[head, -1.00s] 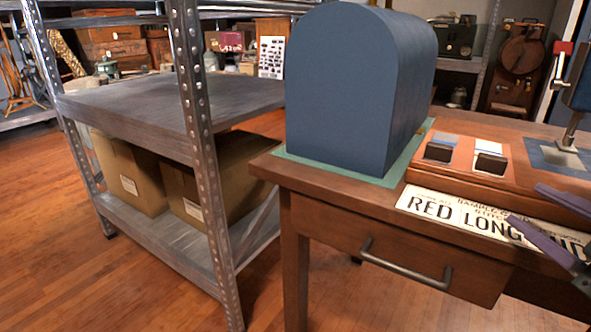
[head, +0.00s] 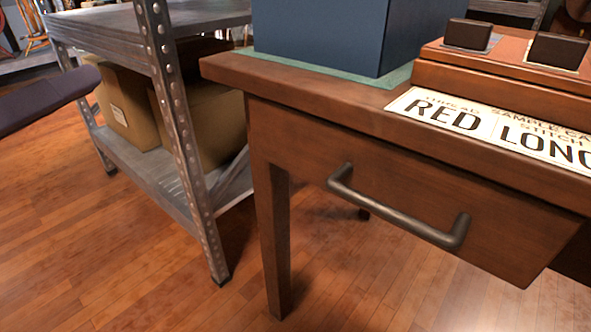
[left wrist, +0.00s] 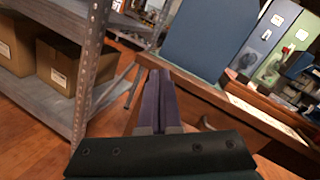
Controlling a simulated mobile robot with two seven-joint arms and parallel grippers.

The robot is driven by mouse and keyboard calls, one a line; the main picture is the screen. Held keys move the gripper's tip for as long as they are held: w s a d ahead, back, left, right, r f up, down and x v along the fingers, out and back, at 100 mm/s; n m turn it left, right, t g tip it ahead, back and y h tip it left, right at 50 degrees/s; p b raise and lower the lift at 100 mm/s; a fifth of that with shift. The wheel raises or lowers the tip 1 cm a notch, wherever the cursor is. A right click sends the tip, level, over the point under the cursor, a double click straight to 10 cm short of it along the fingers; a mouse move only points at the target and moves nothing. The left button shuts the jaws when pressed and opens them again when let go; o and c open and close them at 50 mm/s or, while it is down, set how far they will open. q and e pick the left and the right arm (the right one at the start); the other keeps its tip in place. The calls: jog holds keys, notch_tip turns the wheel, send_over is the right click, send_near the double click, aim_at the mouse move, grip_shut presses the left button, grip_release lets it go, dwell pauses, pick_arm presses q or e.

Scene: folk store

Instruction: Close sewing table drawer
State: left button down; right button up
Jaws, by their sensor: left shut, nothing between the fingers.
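The sewing table (head: 290,82) is brown wood, with its drawer (head: 300,150) under the front edge of the top. A dark bar handle (head: 400,212) crosses the drawer front. I cannot tell how far the drawer stands out. My left gripper (head: 92,82) enters at the left edge of the head view, in front of the shelf and well left of the drawer. In the left wrist view its purple fingers (left wrist: 160,78) are together and empty, in front of the table, with the dark handle (left wrist: 207,123) just right of them. My right gripper is out of view.
A metal shelf unit (head: 183,140) with cardboard boxes (head: 125,108) stands left of the table. A blue case (head: 320,32) on a green mat and a lettered sign (head: 490,128) lie on the tabletop. Wooden floor (head: 90,250) is clear in front.

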pick_arm(q)
jog(key=s+d+f+m+g+h+b, duration=0.1)
jog(key=d+f+m+g+h+b, duration=0.3)
jog(key=f+m, duration=0.45)
jog(key=m+p, duration=0.1)
jog(key=p, duration=0.2)
send_near(285, 116)
jog(key=shift+t+h, duration=0.4)
jog(key=x, duration=0.3)
jog(key=f+x, duration=0.1)
jog(key=x, duration=0.1)
jog(key=shift+w+d, duration=0.15)
jog(key=shift+w, duration=0.15)
jog(key=shift+w+d, duration=0.35)
jog(key=shift+w, duration=0.15)
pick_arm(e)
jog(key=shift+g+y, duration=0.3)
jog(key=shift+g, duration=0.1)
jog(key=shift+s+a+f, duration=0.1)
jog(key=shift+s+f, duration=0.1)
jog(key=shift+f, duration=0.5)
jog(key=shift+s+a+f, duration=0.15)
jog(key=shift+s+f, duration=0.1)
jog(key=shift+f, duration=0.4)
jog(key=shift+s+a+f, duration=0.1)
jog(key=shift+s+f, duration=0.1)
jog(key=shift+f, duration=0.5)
